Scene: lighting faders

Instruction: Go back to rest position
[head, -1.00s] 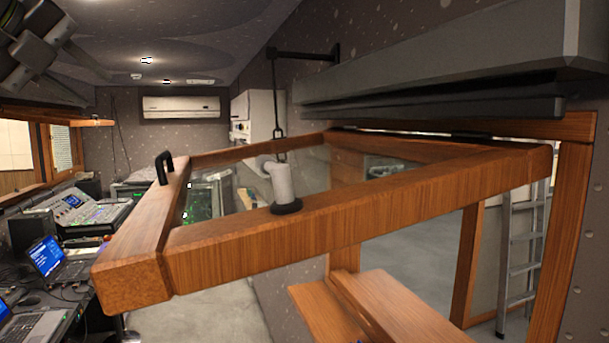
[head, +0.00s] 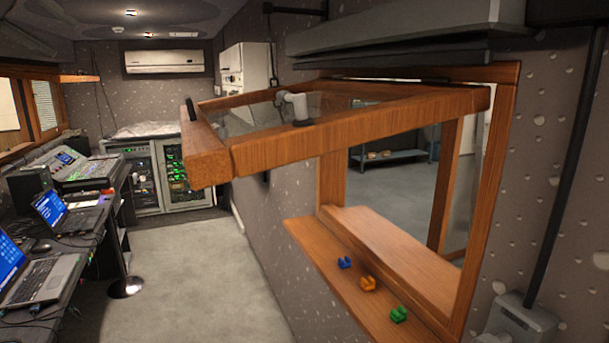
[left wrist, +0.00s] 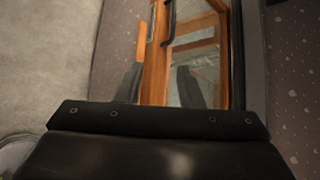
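My left gripper (left wrist: 161,65) shows in the left wrist view as two grey fingers standing apart beyond a dark body, with nothing seen between them. In that view it is in front of a wood-framed window. I cannot make out either gripper in the head view. The wood-framed glass hatch (head: 330,134) is swung up and out from the wall in the head view. It has a black handle (head: 191,108) at its far corner and a pale fitting (head: 297,105) on its frame.
Blue (head: 344,262), orange (head: 367,283) and green (head: 398,314) pieces sit on the wooden ledge (head: 315,247) below the opening. A desk with laptops (head: 62,212) and a mixing console (head: 72,168) lines the left. The grey floor (head: 200,265) between is clear.

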